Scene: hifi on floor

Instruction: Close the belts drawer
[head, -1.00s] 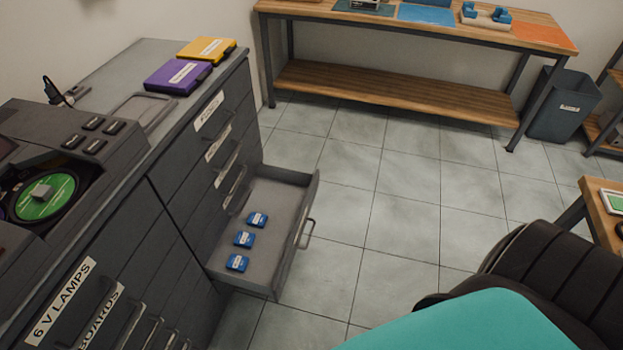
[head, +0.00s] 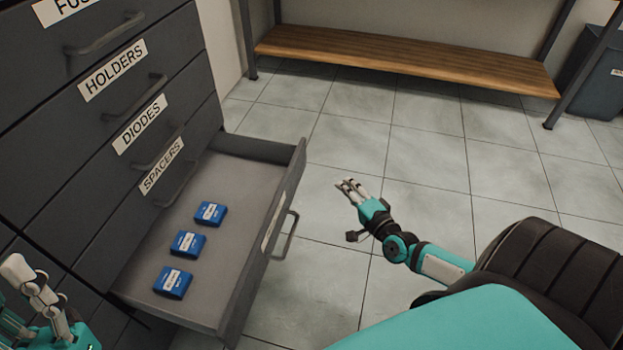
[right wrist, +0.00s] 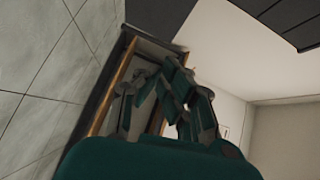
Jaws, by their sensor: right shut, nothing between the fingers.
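The open drawer (head: 255,260) is a grey bottom drawer of the dark cabinet, pulled well out below the one labelled SPACERS. Its front panel has a bar handle (head: 287,236); the label on it is too oblique to read. Several small blue boxes, one of them here (head: 188,244), lie in a row inside it. My right gripper (head: 351,186) is shut and empty, to the right of the drawer front and apart from it. Its fingers also show in the right wrist view (right wrist: 165,92). My left gripper (head: 22,275) is at the lower left by the cabinet; its fingers' opening is unclear.
The cabinet's drawers labelled HOLDERS (head: 60,110), DIODES and SPACERS above are shut. A workbench with a wooden lower shelf (head: 400,62) stands at the back, with a dark bin (head: 590,85) at the right. Tiled floor (head: 400,130) is clear around the drawer front.

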